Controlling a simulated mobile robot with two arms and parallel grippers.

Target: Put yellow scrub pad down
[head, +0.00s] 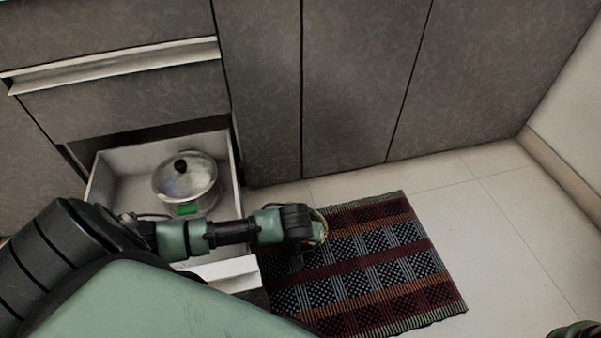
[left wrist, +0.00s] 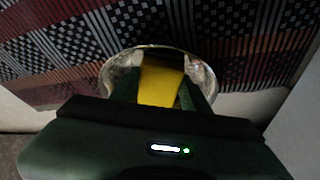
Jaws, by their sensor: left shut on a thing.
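My left gripper (head: 318,231) is over the patterned rug, just right of the open drawer. In the left wrist view, the gripper (left wrist: 160,88) is shut on the yellow scrub pad (left wrist: 160,86), which shows between its fingers. A round, shiny-rimmed vessel (left wrist: 108,74) surrounds the pad and fingertips in that view. I cannot tell whether the pad touches it. In the head view, the pad is hidden and only a tan curved edge (head: 324,222) shows at the fingertips. My right gripper cannot be made out.
The open drawer (head: 118,158) holds a lidded metal pot (head: 186,181) and a small green item (head: 187,209). The striped rug (head: 385,262) lies on the tiled floor (head: 505,235). Grey cabinets (head: 355,80) stand behind. The floor right of the rug is clear.

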